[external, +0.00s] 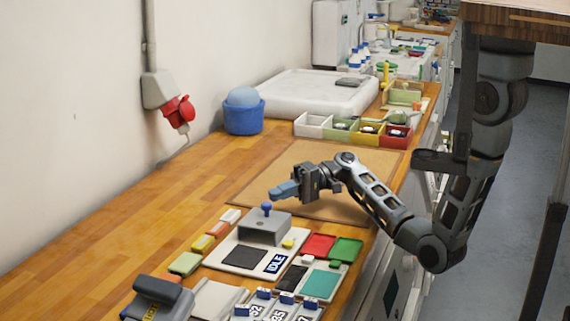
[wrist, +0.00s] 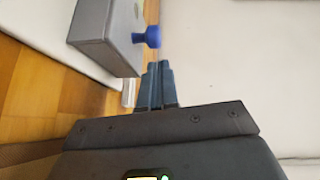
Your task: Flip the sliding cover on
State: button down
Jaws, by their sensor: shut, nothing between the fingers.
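A grey box-like cover (external: 262,231) with a blue knob (external: 266,209) on top sits on a white panel (external: 222,248). I take it to be the sliding cover. A dark square pad (external: 244,257) lies in front of it on the panel, uncovered. My gripper (external: 272,194) is shut and empty, just above and behind the knob. In the wrist view the closed fingertips (wrist: 157,68) point toward the blue knob (wrist: 150,37) and the grey cover (wrist: 105,38). A small gap seems to remain between fingertips and knob.
A yellow block (external: 289,244) and an IDLE label (external: 276,263) are on the panel. A bare brown mat (external: 325,178) lies behind, under my arm.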

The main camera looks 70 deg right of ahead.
aim_at(269, 221)
jog(key=shift+s+a+f, duration=0.1)
jog(key=shift+a+f, duration=0.05)
jog(key=shift+a, duration=0.65)
jog(key=shift+a, duration=0.1)
jog(key=a+p, duration=0.2)
jog(key=a, duration=1)
jog(key=shift+d, duration=0.4)
jog(key=d, duration=0.4)
jog(key=shift+s+d+r, duration=0.1)
jog(key=shift+d+r, duration=0.15)
jog(key=shift+d, duration=0.1)
jog(key=b+v, duration=0.2)
jog(key=v, duration=0.6)
jog(key=shift+s+d+r, duration=0.15)
jog(key=shift+s+d, duration=0.05)
jog(key=shift+s, duration=0.1)
